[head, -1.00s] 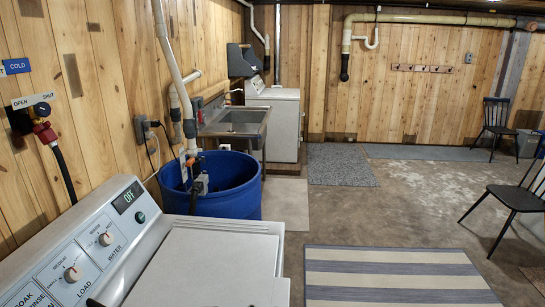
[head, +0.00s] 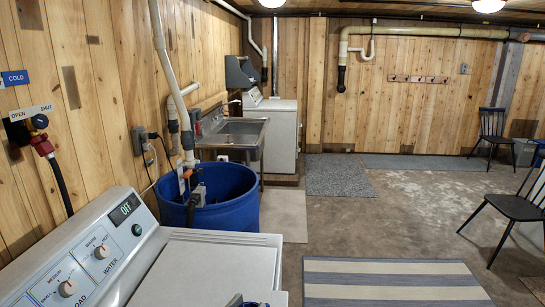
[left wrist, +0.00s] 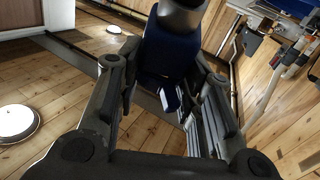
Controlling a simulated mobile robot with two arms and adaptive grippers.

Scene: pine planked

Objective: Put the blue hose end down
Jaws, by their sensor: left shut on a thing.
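In the left wrist view my left gripper (left wrist: 165,88) is shut on the blue hose end (left wrist: 168,55), a dark blue piece with a grey rounded part above it, lying between the two black fingers. In the head view a small bit of blue and grey (head: 240,301) shows at the bottom edge, over the washer lid; it is too cut off to name surely. My right gripper is in neither view.
A white washer (head: 205,265) with a dial panel stands in front. A blue barrel (head: 225,205) with pipes is behind it, then a metal sink (head: 235,130). A red-handled valve (head: 40,140) is on the left wall. A striped rug (head: 390,280) lies at right.

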